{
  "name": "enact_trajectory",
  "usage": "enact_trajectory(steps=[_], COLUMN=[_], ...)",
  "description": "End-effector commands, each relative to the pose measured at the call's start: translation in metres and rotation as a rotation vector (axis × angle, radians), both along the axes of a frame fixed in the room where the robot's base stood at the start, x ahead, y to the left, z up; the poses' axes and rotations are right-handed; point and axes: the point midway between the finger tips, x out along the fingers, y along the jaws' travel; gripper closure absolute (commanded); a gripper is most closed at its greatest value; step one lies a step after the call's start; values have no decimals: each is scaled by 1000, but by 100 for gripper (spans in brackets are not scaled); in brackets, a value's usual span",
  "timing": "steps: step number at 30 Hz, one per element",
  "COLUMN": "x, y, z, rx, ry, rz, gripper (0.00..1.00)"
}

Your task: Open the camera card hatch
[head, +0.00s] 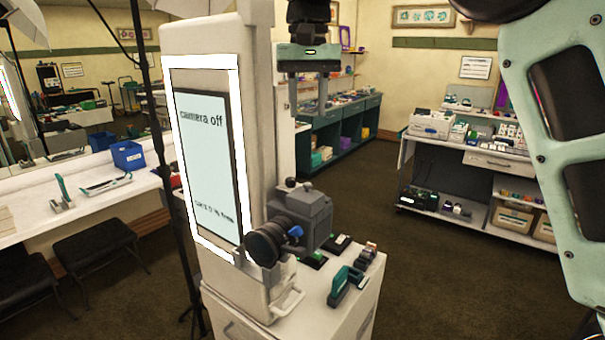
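A white cabinet (345,305) under the camera holds a green-handled tool (345,284) and several small items. A white counter (85,203) stands left, with a blue bin (127,155). A loaded shelf cart (480,165) stands right. Dark carpet (415,260) between is clear.

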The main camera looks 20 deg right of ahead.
Motion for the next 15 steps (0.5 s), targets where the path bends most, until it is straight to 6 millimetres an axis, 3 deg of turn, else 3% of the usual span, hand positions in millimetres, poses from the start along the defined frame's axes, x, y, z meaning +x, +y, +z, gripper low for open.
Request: enact_trajectory(steps=[15], x=[-1], y=[0], z=[-105], rx=[0], ry=[4], rz=[2], gripper=[61])
